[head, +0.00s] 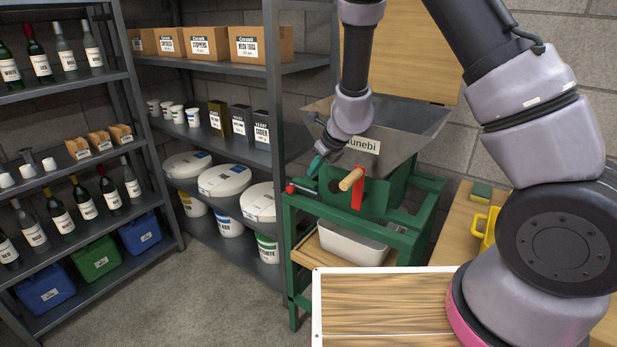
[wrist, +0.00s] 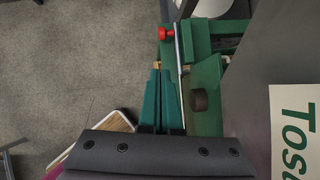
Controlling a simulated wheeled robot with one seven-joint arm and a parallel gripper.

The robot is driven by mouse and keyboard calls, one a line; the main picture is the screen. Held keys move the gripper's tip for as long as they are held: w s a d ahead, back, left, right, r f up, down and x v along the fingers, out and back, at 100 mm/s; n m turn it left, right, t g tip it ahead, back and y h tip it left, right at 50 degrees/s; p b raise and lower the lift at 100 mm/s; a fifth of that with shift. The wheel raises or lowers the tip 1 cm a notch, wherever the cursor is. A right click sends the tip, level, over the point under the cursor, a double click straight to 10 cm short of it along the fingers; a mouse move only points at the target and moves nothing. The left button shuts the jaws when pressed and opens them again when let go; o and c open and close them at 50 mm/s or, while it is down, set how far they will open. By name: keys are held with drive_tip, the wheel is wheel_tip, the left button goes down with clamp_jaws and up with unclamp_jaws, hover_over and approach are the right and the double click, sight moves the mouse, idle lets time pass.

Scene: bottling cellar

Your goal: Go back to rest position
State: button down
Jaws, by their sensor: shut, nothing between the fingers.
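My gripper (head: 318,164) has teal fingers and is beside the left side of the green machine (head: 390,200), under the left edge of its metal hopper (head: 410,138). In the wrist view my gripper (wrist: 160,72) shows its two fingers together, with nothing held between them. They lie over or close beside the green frame (wrist: 207,75); I cannot tell whether they touch it. My arm reaches from the right across the top of the head view, in front of the hopper and partly hiding its sign.
A wooden handle (head: 350,180), a red lever (head: 358,190) and a red knob (head: 290,188) stick out near my gripper. A white tub (head: 352,246) sits below the machine. A wooden-topped surface (head: 385,305) is in front. Shelves (head: 225,150) stand left, with open floor (head: 200,300) before them.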

drive_tip(key=shift+s+d+r, duration=0.2)
drive_tip(key=shift+s+r, duration=0.05)
drive_tip(key=shift+r, duration=0.25)
drive_tip(key=s+d+r+n+y, duration=0.1)
drive_tip(key=s+d+r+n, duration=0.25)
drive_tip(key=r, duration=0.45)
drive_tip(key=s+d+r+n+y, duration=0.1)
drive_tip(key=s+d+r+n, duration=0.1)
drive_tip(key=r+n, duration=0.5)
drive_tip(key=s+d+r+n+y, duration=0.1)
drive_tip(key=s+d+r+n, duration=0.15)
drive_tip(key=r, duration=0.75)
drive_tip(key=s+d+r+n+t+h, duration=0.1)
drive_tip(key=s+d+r+n+h, duration=0.1)
drive_tip(key=s+d+r+n, duration=0.2)
drive_tip(key=s+d+r+n+t+h, duration=0.1)
drive_tip(key=s+d+r+n+h, duration=0.2)
drive_tip(key=s+d, duration=0.8)
drive_tip(key=d+r+n, duration=0.1)
drive_tip(key=n, duration=0.1)
drive_tip(key=shift+s+n+t+h, duration=0.2)
drive_tip(key=shift+n+t+h, duration=0.1)
drive_tip(key=shift+t, duration=0.1)
